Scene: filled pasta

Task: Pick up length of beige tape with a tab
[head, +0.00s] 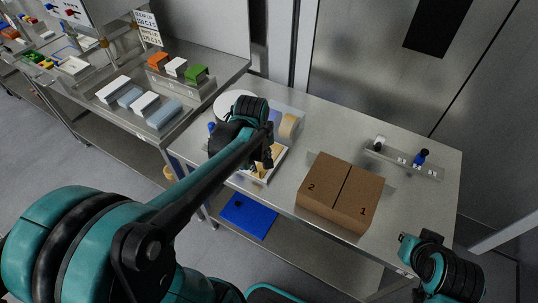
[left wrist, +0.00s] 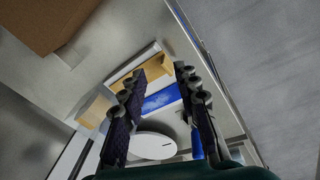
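A beige roll (head: 289,127), which looks like tape, stands on the steel table just right of my left gripper (head: 265,158). A beige piece also shows in the left wrist view (left wrist: 92,110), left of the fingers. I cannot make out a separate tape length or its tab. In the left wrist view my left gripper (left wrist: 161,72) is open, its two dark fingers apart with nothing held between them. A shallow tray (head: 262,176) with yellowish pieces lies under it, partly hidden by my arm. My right arm's end (head: 432,262) is at the lower right; its fingers are not clear.
A brown carton (head: 341,193) marked 1 and 2 stands right of the tray. A white round plate (left wrist: 152,146) lies near the left gripper. A small rack (head: 405,161) is at the back right. A blue bin (head: 248,215) is on the lower shelf.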

